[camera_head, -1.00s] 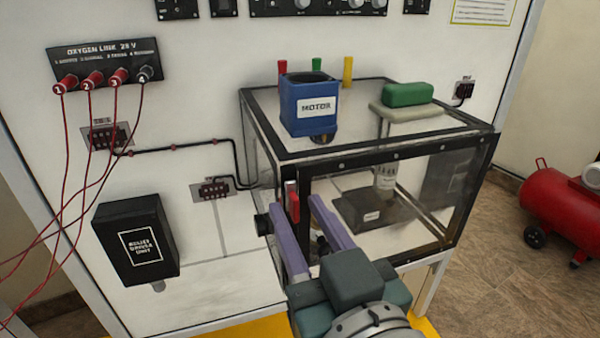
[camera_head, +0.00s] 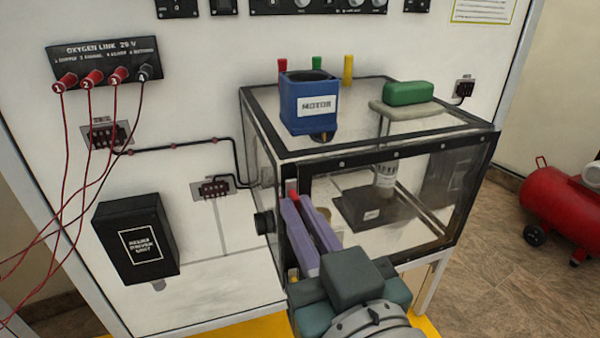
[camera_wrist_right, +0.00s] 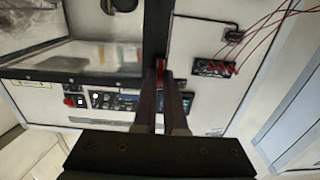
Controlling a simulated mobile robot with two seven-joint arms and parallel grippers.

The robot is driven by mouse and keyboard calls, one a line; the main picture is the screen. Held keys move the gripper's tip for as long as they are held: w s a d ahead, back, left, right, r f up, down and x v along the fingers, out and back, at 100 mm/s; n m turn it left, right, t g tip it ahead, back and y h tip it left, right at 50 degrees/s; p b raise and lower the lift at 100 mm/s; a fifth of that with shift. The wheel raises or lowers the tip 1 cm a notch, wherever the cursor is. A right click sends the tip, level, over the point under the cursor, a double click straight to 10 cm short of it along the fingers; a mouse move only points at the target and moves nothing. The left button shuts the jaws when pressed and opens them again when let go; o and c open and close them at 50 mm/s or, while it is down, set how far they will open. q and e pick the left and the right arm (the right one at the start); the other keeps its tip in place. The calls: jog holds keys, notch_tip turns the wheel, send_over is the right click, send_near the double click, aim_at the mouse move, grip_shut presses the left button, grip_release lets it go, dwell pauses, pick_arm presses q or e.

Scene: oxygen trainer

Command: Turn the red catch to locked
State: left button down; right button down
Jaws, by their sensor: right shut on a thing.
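The red catch (camera_head: 292,190) is on the left front post of the clear, black-framed box (camera_head: 398,155). Only its upper part shows in the head view; my fingers cover the rest. My right gripper (camera_head: 299,203) is shut on the catch, with its two purple fingers close together. In the right wrist view the red catch (camera_wrist_right: 160,66) shows at the tips of the right gripper's fingers (camera_wrist_right: 163,85). Whether the catch is turned to locked cannot be read here. My left gripper is not in view.
A blue MOTOR container (camera_head: 309,106) and a green block (camera_head: 408,93) stand on the box top. A black relief unit (camera_head: 135,240) is on the panel at left. Red cables (camera_head: 66,170) hang at far left. A red tank (camera_head: 565,205) stands on the floor at right.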

jog(key=shift+m, duration=0.4)
jog(key=m, duration=0.3)
jog(key=shift+d, duration=0.1)
jog(key=m+b, duration=0.1)
jog(key=m, duration=0.3)
jog(key=m+b, duration=0.1)
jog(key=m, duration=0.4)
jog(key=m+b, duration=0.1)
jog(key=m, duration=0.4)
jog(key=shift+w+d+f, duration=0.1)
jog(key=shift+d+f, duration=0.15)
jog(key=shift+f, duration=0.1)
jog(key=c, duration=1)
grip_release()
